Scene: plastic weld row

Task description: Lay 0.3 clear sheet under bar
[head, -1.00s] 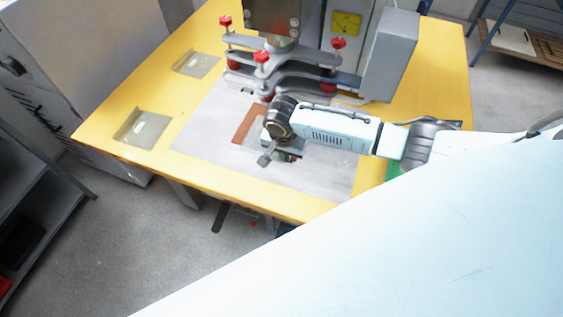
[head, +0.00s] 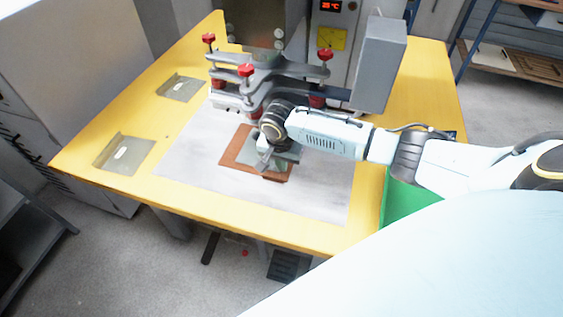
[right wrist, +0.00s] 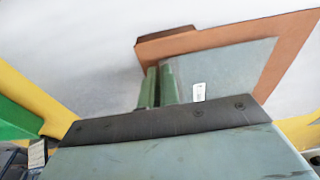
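The clear sheet (head: 284,155), grey-green and see-through, is at my right gripper, over a brown board (head: 233,152). In the right wrist view the clear sheet (right wrist: 225,70) carries a small white label and overlaps the brown board (right wrist: 288,62). My right gripper (head: 266,165) is low over the board's front part. Its two green fingers (right wrist: 160,86) are close together at the sheet's near edge and appear shut on it. The press bar, beneath the grey clamp frame (head: 280,82) with red knobs, is mostly hidden by my right arm. My left gripper is not in view.
A pale mat (head: 320,200) lies under the board. A grey machine box (head: 378,65) stands behind my right arm.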

